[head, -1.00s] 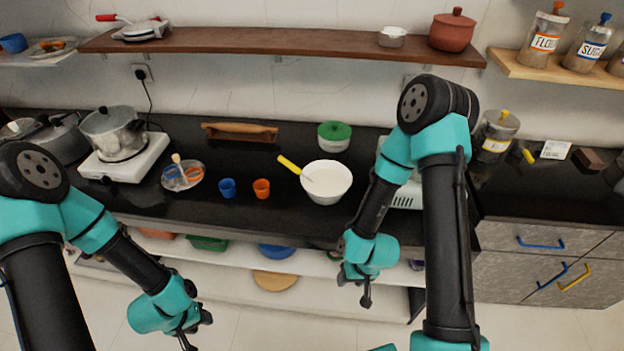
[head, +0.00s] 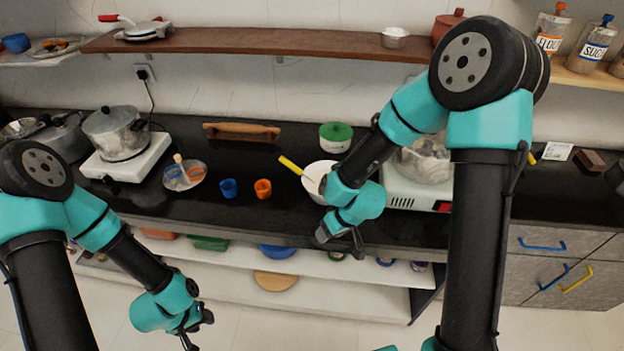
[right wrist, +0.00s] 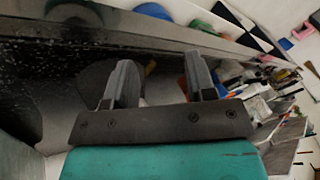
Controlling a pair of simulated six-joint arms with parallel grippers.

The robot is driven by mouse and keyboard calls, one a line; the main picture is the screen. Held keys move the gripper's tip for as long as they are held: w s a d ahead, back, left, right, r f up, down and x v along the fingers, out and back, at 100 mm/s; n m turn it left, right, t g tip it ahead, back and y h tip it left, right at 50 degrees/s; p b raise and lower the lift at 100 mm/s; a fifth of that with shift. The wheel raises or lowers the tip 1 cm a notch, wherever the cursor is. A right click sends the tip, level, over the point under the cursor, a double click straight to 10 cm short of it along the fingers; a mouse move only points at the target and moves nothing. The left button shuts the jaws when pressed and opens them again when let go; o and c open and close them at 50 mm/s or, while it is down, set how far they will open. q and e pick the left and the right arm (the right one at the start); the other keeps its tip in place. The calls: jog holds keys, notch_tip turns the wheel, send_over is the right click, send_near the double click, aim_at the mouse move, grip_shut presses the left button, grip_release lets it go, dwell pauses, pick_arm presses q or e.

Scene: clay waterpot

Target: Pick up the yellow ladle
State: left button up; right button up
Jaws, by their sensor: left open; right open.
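The yellow ladle (head: 290,165) rests in a white bowl (head: 316,173) on the black counter. Its yellow handle leans over the bowl's left rim, pointing up and left; its head is hidden in the bowl. My right gripper (head: 340,238) is open and empty, just in front of and below the bowl, apart from the handle. Its arm covers the bowl's right part. In the right wrist view the two fingers (right wrist: 160,70) stand apart with nothing between them. A small yellow patch behind them is too unclear to name. My left gripper (head: 194,335) is open, low at the left, away from the counter.
A blue cup (head: 228,188) and an orange cup (head: 263,188) stand left of the bowl. A green-lidded pot (head: 336,137) stands behind it. A white stove (head: 418,195) with a glass pot is at its right. A wooden shelf (head: 260,41) runs above.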

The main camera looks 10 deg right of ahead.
jog(key=w+a+r+n, duration=0.1)
jog(key=w+r+n, duration=0.4)
jog(key=w+r, duration=0.55)
jog(key=n+t+h, duration=0.1)
jog(key=n, duration=0.3)
send_near(298, 168)
notch_tip(298, 168, up, 4)
jog(key=d, duration=0.2)
jog(key=shift+s+a+r, duration=0.15)
jog(key=shift+s+a, duration=0.05)
jog(key=shift+s, duration=0.3)
jog(key=x, duration=1.2)
jog(key=shift+f, duration=0.25)
jog(key=shift+x, duration=2.55)
jog(key=shift+s+a, duration=0.1)
jog(key=shift+s, duration=0.05)
jog(key=shift+c, duration=0.2)
